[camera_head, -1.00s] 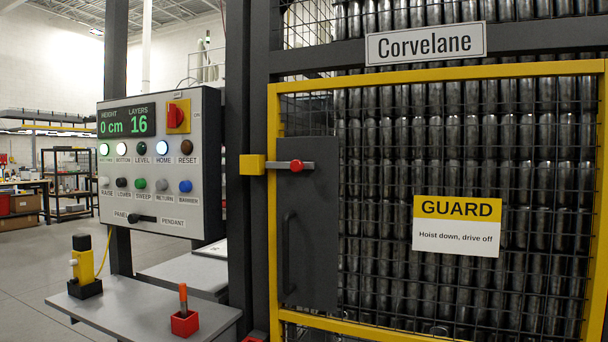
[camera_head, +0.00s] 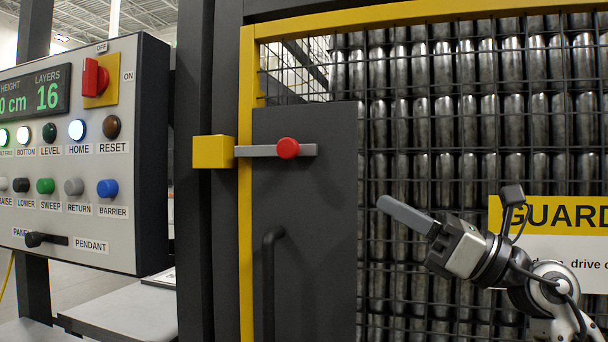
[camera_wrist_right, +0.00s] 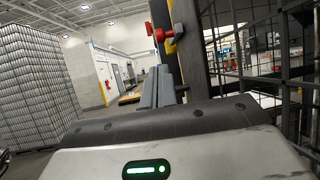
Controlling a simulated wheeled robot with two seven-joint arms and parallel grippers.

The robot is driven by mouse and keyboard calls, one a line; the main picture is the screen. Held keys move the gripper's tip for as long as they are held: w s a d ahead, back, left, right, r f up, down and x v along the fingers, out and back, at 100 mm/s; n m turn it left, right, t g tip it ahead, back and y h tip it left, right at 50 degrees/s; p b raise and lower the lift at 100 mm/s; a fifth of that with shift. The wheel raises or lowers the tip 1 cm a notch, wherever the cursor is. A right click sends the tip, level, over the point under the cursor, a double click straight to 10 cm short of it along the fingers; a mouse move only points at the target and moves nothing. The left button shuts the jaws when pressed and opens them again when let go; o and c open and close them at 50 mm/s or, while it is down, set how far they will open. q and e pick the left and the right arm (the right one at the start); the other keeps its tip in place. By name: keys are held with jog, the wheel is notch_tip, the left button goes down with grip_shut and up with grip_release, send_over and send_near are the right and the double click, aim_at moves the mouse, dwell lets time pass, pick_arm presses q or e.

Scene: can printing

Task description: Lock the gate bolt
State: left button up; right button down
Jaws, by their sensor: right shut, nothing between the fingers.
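The gate bolt is a grey bar with a red knob (camera_head: 288,148) on the dark plate (camera_head: 305,205) of the yellow-framed gate. Its left end meets the edge of the yellow block (camera_head: 214,151) on the post; I cannot tell whether it reaches inside. My right gripper (camera_head: 386,204) is shut and empty, its fingers pointing left, to the right of and below the knob and apart from it. In the right wrist view the red knob (camera_wrist_right: 161,35) shows above and beyond the shut fingers (camera_wrist_right: 158,82). My left gripper is not in view.
A black vertical handle (camera_head: 268,285) is on the plate below the bolt. A control panel (camera_head: 92,235) with lit buttons stands at left. Behind the gate mesh are stacked cans (camera_head: 440,110). A yellow guard sign (camera_head: 590,215) is at right, partly behind my arm.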

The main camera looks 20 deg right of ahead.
aim_at(296, 153)
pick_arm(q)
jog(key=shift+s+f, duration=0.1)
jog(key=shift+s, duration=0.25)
pick_arm(e)
jog(key=shift+s+r, duration=0.2)
